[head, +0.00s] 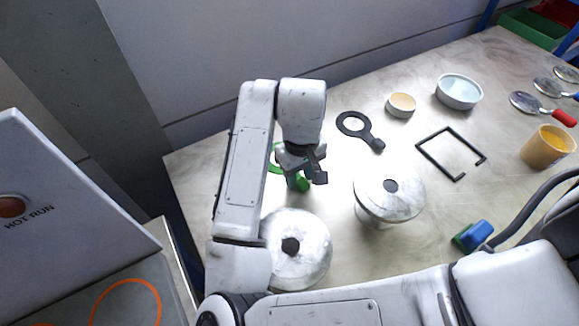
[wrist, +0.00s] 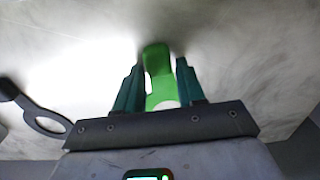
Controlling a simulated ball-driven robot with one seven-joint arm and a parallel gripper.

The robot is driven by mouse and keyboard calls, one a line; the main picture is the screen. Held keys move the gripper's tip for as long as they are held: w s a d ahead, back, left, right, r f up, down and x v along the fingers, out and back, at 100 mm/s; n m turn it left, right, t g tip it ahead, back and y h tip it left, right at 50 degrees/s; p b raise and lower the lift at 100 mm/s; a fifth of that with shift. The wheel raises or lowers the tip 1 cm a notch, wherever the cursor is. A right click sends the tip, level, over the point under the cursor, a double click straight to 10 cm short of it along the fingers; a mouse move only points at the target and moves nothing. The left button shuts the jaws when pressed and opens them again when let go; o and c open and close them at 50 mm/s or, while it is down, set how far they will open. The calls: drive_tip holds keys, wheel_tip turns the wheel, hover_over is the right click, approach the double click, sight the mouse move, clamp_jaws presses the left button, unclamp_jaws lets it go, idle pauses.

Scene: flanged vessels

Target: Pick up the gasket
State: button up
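A green gasket, a ring with a tab (head: 300,183), lies on the table under my gripper; my arm hides much of its ring. In the wrist view the green tab (wrist: 156,62) shows between my two fingers, with part of the ring's opening nearer the palm. My gripper (wrist: 160,75) is open around the green piece, with a narrow light gap beside the left finger. In the head view my gripper (head: 306,178) is low over it. A similar black ring with a tab (head: 376,143) lies to the right; it also shows at the wrist view's left (wrist: 38,118).
Two flanged metal vessels (head: 393,200) (head: 313,250) stand in front of the gripper. A black square frame (head: 433,159), a white bowl (head: 459,95), a small tan dish (head: 401,104), a yellow cup (head: 546,149) and a blue-green item (head: 475,234) lie rightward. An orange ring (head: 125,283) is lower left.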

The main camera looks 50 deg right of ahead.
clamp_jaws()
